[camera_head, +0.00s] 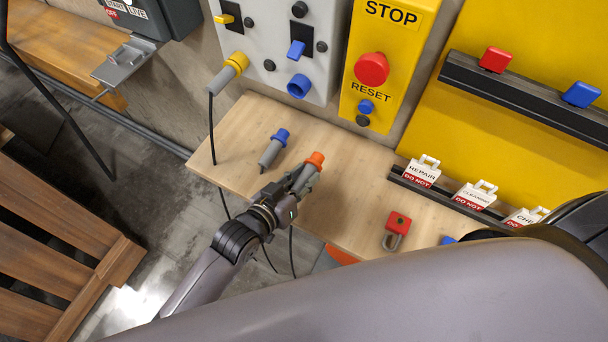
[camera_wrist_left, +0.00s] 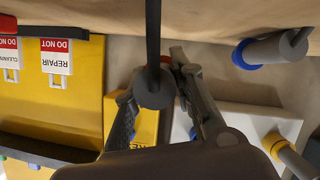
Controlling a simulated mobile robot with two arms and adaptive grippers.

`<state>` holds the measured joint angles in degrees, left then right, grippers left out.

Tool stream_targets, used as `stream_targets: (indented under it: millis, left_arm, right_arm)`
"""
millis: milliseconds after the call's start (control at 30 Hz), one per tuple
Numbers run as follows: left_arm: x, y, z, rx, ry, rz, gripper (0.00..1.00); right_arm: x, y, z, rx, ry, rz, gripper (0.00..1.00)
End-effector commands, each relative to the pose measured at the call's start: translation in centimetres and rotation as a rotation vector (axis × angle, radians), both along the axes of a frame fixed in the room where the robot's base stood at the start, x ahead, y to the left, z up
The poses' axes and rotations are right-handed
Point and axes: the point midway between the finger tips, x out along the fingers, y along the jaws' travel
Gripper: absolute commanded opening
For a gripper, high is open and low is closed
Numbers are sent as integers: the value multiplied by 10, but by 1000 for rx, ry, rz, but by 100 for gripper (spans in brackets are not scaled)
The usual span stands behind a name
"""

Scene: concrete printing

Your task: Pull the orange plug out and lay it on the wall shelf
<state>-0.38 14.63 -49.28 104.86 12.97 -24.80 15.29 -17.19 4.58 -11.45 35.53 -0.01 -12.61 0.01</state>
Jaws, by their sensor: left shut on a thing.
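The orange plug (camera_head: 315,160) has a grey body and an orange collar. My left gripper (camera_head: 298,184) is shut on its grey body, over the wooden wall shelf (camera_head: 352,190). I cannot tell whether the plug touches the shelf. In the left wrist view the plug's grey end (camera_wrist_left: 155,90) and black cable show between the fingers (camera_wrist_left: 165,105), and most of the orange is hidden. A blue plug (camera_head: 272,149) lies on the shelf to the left; it also shows in the wrist view (camera_wrist_left: 275,50). My right gripper is not in view.
A yellow plug (camera_head: 229,72) sits in the grey socket panel (camera_head: 272,38), beside an empty blue socket (camera_head: 299,86). A red padlock (camera_head: 397,225) lies on the shelf. White tags (camera_head: 421,171) stand in a dark rack at right. A red stop button (camera_head: 371,69) is above.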

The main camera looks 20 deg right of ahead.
Motion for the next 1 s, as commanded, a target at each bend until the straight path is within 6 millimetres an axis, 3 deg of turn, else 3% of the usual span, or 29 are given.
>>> stream_targets:
  millis: [500, 533, 867, 1000]
  left_arm:
    - [0, 0, -27, -1, -1, -1, 0]
    - [0, 0, -27, -2, -1, 0, 24]
    - [0, 0, -26, 0, 0, 0, 46]
    - [0, 0, -27, 1, 1, 1, 47]
  right_arm:
    - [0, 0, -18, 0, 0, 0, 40]
    - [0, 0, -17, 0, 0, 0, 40]
    - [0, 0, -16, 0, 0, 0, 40]
    - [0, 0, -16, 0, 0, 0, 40]
